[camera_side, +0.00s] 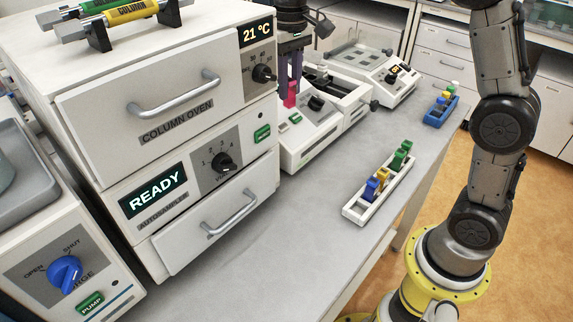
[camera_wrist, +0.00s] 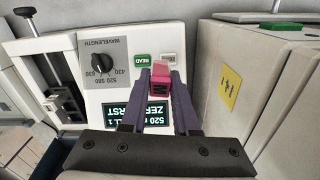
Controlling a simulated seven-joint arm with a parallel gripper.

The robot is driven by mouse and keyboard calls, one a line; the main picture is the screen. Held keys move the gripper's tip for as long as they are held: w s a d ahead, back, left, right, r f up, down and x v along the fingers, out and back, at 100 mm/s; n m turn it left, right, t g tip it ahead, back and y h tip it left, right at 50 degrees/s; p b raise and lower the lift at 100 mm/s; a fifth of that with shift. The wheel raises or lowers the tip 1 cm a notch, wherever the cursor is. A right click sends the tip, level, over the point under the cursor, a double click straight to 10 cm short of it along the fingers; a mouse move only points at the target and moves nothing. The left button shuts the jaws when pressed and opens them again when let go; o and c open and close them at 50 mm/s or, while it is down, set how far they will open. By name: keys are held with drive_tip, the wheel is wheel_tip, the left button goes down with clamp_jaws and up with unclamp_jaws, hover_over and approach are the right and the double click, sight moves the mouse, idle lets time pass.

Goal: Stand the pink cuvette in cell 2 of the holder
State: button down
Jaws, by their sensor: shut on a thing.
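The pink cuvette (camera_side: 290,93) hangs upright below my gripper (camera_side: 291,74) in the side view, at the near left of the white photometer (camera_side: 298,150). In the wrist view the cuvette (camera_wrist: 159,82) shows between the two purple fingers of my gripper (camera_wrist: 160,88), which are shut on it. It is in front of the photometer's panel, with its READ button (camera_wrist: 142,59) and wavelength dial (camera_wrist: 104,63). The photometer's display is partly covered by the fingers; "CELL 1" and "ZER… FIRST" can be partly read. I cannot make out the holder's numbered cells.
The column oven and autosampler stack (camera_side: 170,110) stands close left of my gripper. A white rack (camera_side: 352,212) with blue, yellow and green-topped cuvettes is on the bench. A blue rack (camera_side: 436,119) and another white instrument (camera_side: 365,68) stand farther back. The front bench (camera_side: 260,262) is clear.

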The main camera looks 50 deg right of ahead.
drive_tip(key=shift+w+r+n, duration=0.4)
drive_tip(key=shift+w+r, duration=0.1)
drive_tip(key=shift+w, duration=0.05)
drive_tip(key=shift+w+r+n, duration=0.1)
drive_tip(key=shift+r+n, duration=0.05)
drive_tip(key=shift+n, duration=0.35)
